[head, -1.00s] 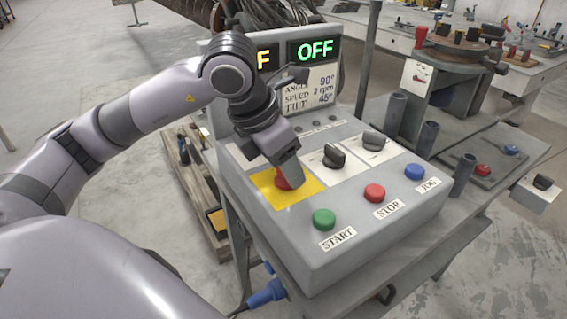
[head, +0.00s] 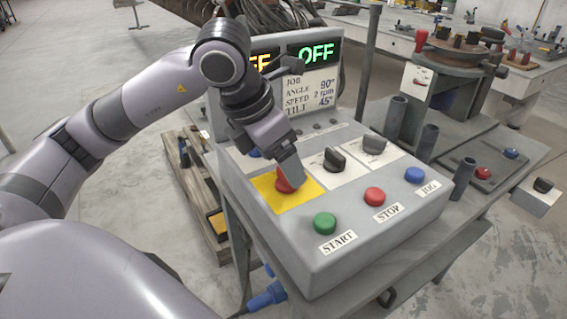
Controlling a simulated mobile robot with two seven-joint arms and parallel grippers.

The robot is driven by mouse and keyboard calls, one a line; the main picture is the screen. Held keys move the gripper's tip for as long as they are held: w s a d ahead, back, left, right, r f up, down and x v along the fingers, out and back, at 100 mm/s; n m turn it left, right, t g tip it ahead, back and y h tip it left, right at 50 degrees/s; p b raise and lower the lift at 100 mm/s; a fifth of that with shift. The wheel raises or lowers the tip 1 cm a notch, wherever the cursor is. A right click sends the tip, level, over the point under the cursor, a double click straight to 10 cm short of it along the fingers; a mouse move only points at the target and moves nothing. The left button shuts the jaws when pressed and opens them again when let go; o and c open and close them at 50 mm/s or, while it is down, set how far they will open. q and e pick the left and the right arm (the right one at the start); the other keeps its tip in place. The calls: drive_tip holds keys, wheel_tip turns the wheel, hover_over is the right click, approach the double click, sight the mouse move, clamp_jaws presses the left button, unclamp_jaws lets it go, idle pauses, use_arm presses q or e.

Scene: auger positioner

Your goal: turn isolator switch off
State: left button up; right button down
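A red knob (head: 284,186) sits on a yellow square plate (head: 290,203) at the left of the grey control box; it appears to be the isolator switch. My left gripper (head: 291,174) reaches down onto this knob from above, its fingertips at or against it. The gripper covers much of the knob, so its handle direction is hidden. Only one finger face shows clearly, so I cannot tell whether it grips the knob. My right gripper is not in view.
Two black selector knobs (head: 335,160) (head: 374,144) stand right of the red knob. Green START (head: 324,223), red STOP (head: 374,196) and blue JOG (head: 414,174) buttons line the front. A display behind (head: 316,53) reads OFF in green; an orange readout beside it is partly covered.

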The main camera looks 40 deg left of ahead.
use_arm(q)
drive_tip(key=v, duration=0.5)
idle(0.5)
